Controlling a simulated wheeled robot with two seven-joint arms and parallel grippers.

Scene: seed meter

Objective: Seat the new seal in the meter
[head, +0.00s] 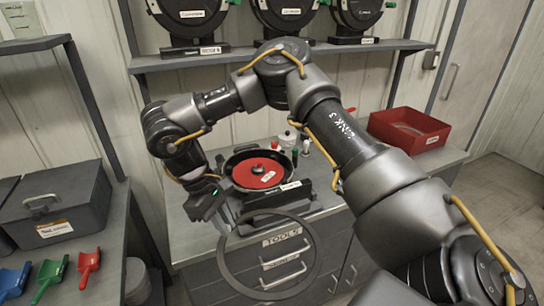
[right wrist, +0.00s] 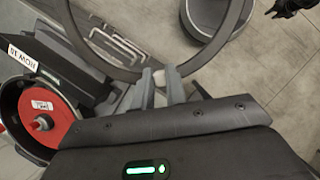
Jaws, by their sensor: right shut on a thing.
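The open meter (head: 229,178) sits on the counter, a round black housing with a red disc (head: 258,173) inside. My right gripper (head: 224,226) is shut on the rim of a large dark ring, the seal (head: 317,262). The ring hangs in front of the counter's edge, nearer than the meter and apart from it. In the right wrist view the fingertips (right wrist: 160,84) pinch the ring (right wrist: 230,28). My left gripper does not show clearly in either view.
A red bin (head: 408,131) stands right on the counter (head: 340,180); small bottles (head: 305,147) stand behind the meter. Closed meters (head: 282,18) line the shelf (head: 240,56) above. A grey toolbox (head: 50,205) and coloured scoops (head: 88,264) are on the left bench.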

